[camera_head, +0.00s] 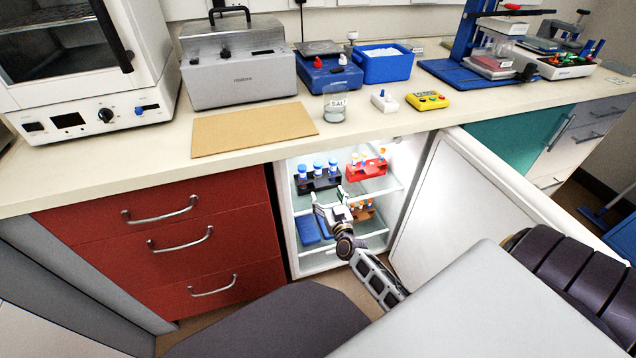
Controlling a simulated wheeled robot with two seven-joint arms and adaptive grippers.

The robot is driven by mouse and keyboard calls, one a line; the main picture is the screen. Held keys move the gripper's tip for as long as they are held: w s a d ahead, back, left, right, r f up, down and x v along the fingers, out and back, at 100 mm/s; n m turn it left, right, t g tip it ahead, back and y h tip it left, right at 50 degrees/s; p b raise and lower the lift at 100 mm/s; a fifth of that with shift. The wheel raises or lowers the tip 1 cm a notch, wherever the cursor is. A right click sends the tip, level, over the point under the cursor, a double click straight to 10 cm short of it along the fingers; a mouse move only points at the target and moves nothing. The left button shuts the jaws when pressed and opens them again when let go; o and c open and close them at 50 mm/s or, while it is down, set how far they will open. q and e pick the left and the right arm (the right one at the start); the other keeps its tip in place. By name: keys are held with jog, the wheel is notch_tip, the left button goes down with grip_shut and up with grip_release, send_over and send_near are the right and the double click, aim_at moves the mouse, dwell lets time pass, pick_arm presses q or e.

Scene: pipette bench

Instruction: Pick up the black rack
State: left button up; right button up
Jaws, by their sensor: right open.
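The black rack (319,184) stands on the upper shelf inside the open fridge, at the left. It holds several tubes with blue caps. My right gripper (328,197) is at the fridge opening, just below and in front of the black rack in the picture. Its fingers are spread and nothing shows between them. I cannot tell whether a fingertip touches the rack. My left gripper is not in view.
A red rack (367,172) with tubes stands right of the black rack. Below are an orange-brown rack (363,211) and blue boxes (312,229). The fridge door (452,205) stands open to the right. Red drawers (180,245) flank the left side. The counter (160,165) overhangs above.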

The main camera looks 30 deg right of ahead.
aim_at(323, 185)
jog(key=shift+w+d+r, duration=0.1)
jog(key=shift+w, duration=0.5)
jog(key=shift+r+b+x, duration=0.2)
jog(key=shift+b+x, duration=0.4)
jog(key=shift+x, duration=0.55)
jog(key=shift+w, duration=0.3)
jog(key=shift+w+d, duration=0.15)
jog(key=shift+w, duration=0.25)
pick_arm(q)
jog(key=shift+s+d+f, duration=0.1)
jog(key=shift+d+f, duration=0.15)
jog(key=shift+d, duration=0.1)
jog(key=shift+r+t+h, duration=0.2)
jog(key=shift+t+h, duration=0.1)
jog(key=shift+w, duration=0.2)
pick_arm(e)
jog(key=c, duration=1.2)
